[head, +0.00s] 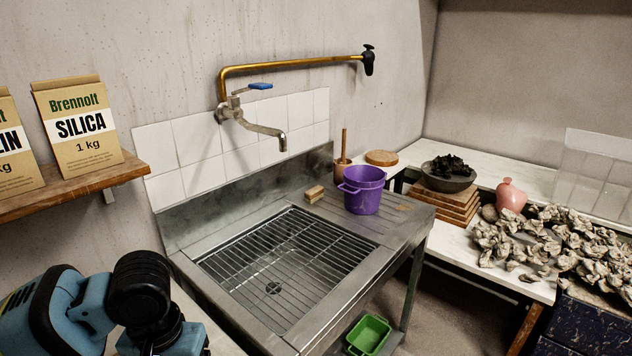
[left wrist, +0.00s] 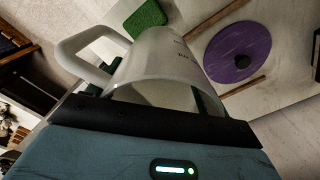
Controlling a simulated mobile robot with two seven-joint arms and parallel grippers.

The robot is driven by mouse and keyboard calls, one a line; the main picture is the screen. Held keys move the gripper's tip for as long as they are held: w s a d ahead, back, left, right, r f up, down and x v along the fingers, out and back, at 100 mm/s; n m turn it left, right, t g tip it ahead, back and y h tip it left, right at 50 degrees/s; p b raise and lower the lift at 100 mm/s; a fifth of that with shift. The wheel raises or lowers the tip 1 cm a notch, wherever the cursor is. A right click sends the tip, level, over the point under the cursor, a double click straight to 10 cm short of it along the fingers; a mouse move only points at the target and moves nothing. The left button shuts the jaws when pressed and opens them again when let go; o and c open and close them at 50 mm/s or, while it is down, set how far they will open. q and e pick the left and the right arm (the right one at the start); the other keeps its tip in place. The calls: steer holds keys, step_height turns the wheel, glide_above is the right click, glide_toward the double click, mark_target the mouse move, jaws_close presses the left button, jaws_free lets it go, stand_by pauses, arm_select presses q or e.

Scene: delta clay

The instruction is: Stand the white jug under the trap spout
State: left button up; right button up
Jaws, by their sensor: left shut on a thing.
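The white jug (left wrist: 162,62) fills the middle of the left wrist view, with its loop handle (left wrist: 75,45) to the left and small dark marks on its side. My left gripper (left wrist: 155,100) is shut on the jug; the dark gripper body hides the jug's near part. The head view does not show the jug or the fingers, only my blue and black arm at the lower left. A steel tap with a bent spout (head: 283,143) is on the wall above the sink. I cannot make out a trap spout. My right gripper is not in view.
A steel sink (head: 190,262) with a grate stands ahead. A green tub (head: 368,334) is below. A shelf (head: 75,190) with paper bags is left. A purple disc (left wrist: 237,50) shows beyond the jug.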

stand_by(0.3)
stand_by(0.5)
arm_select(q)
steer(key=w+a+n, duration=0.1)
steer(key=w+a, duration=0.8)
steer(key=shift+f+b, duration=0.7)
steer(key=shift+f, duration=4.7)
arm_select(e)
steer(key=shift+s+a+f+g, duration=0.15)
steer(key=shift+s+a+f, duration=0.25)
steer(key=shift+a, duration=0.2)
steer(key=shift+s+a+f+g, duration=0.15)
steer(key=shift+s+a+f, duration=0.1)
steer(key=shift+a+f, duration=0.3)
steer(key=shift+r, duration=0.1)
arm_select(q)
steer(key=o, duration=1)
steer(key=shift+f, duration=0.1)
steer(key=shift+w, duration=0.1)
